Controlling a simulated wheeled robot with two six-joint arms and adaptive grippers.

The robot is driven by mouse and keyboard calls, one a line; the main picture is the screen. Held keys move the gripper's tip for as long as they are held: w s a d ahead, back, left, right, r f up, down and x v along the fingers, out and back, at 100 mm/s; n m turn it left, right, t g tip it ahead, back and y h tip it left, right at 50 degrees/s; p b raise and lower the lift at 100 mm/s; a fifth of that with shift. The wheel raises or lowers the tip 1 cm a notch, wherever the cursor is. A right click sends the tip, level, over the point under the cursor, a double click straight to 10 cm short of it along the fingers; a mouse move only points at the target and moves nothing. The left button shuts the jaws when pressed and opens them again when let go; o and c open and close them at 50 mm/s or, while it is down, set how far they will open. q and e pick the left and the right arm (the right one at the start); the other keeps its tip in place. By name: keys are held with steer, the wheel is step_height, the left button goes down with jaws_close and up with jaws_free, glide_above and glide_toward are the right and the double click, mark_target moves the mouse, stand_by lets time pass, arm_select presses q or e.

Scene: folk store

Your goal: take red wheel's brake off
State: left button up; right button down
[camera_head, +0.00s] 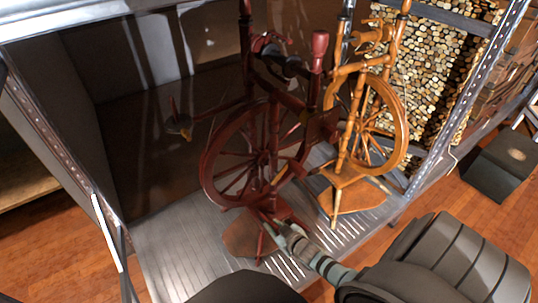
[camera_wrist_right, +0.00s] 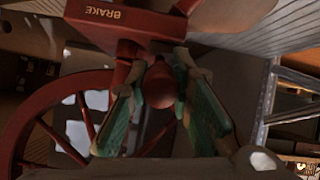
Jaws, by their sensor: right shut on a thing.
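The dark red spinning wheel (camera_head: 210,165) stands upright on the metal shelf in the head view. In the right wrist view a red block lettered BRAKE (camera_wrist_right: 105,14) is at the top. A rounded red knob (camera_wrist_right: 160,90) is below it. My right gripper (camera_wrist_right: 160,68) has its green fingers on both sides of this knob and is shut on it. In the head view the right gripper (camera_head: 270,221) is low at the wheel's front, by its base; the knob is hidden there. Part of the red rim (camera_wrist_right: 72,88) shows at left in the wrist view. My left gripper is not in view.
An orange-brown wooden spinning wheel (camera_head: 403,125) stands close on the right of the red one. Perforated metal posts (camera_head: 470,95) frame the shelf (camera_head: 180,255). Stacked logs (camera_head: 440,60) are behind. A dark box (camera_head: 500,160) stands on the floor at right.

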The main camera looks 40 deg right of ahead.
stand_by(0.3)
steer(key=c, duration=1.4)
jaws_free()
steer(key=shift+s+r, duration=0.15)
steer(key=shift+s, duration=0.05)
steer(key=s, duration=0.4)
steer(key=s+a, duration=0.1)
steer(key=s, duration=0.7)
steer(key=shift+s+a+r, duration=0.2)
steer(key=shift+a, duration=0.2)
